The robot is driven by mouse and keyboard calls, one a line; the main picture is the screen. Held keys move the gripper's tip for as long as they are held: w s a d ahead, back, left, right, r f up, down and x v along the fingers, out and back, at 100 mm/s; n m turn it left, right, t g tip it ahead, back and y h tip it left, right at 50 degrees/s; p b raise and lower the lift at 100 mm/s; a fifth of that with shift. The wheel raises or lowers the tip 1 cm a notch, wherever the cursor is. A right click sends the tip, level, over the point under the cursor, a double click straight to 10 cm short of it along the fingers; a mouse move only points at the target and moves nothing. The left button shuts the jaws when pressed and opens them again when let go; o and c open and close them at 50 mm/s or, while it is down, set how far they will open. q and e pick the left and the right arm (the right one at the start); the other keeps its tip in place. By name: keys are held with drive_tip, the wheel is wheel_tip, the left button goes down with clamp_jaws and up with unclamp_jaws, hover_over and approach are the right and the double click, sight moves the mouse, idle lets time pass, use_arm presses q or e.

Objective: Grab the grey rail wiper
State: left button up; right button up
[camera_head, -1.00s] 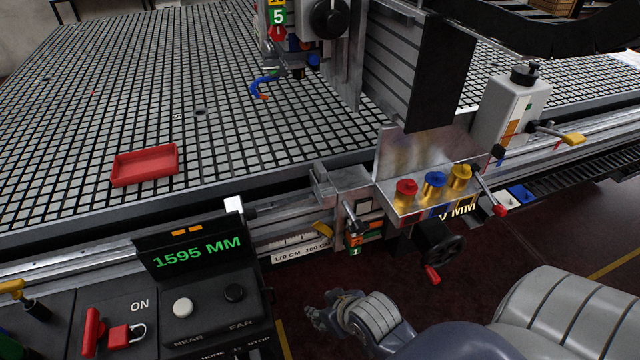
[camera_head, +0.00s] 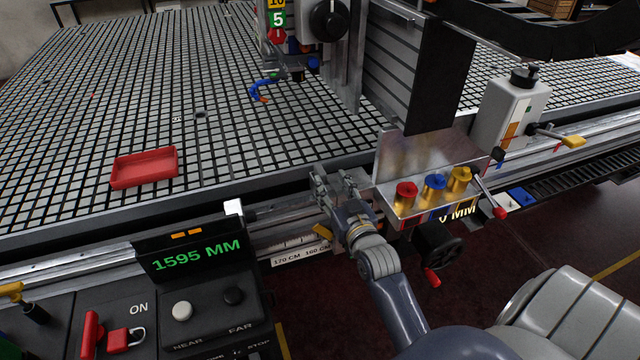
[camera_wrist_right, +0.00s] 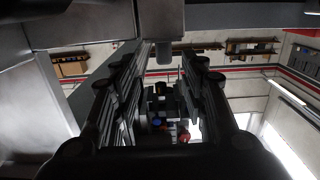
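My right gripper (camera_head: 335,180) is at the front rail, just left of the metal carriage with the coloured knobs. Its two fingers stand apart, one on the left and one on the right. In the head view the gripper covers the spot where a small grey block sat on the rail, likely the grey rail wiper, so I cannot make out the wiper clearly. In the right wrist view the fingers are spread with a gap between them. A grey part (camera_wrist_right: 160,18) hangs at the top, near the finger ends; I cannot tell whether it is the wiper. My left gripper is not in view.
Red, blue and yellow knobs on a metal bracket (camera_head: 411,207) stand close right of the gripper. A black handwheel (camera_head: 440,245) is below. A display console (camera_head: 193,257) stands at left. A red tray (camera_head: 144,168) lies on the grid table (camera_head: 80,100).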

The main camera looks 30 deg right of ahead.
sight(323, 176)
drive_tip(key=x, duration=0.7)
drive_tip(key=shift+w+a+f+p, duration=0.15)
drive_tip(key=shift+w+a+p, duration=0.1)
drive_tip(key=shift+w+p, duration=0.1)
drive_tip(key=shift+s, duration=0.1)
clamp_jaws()
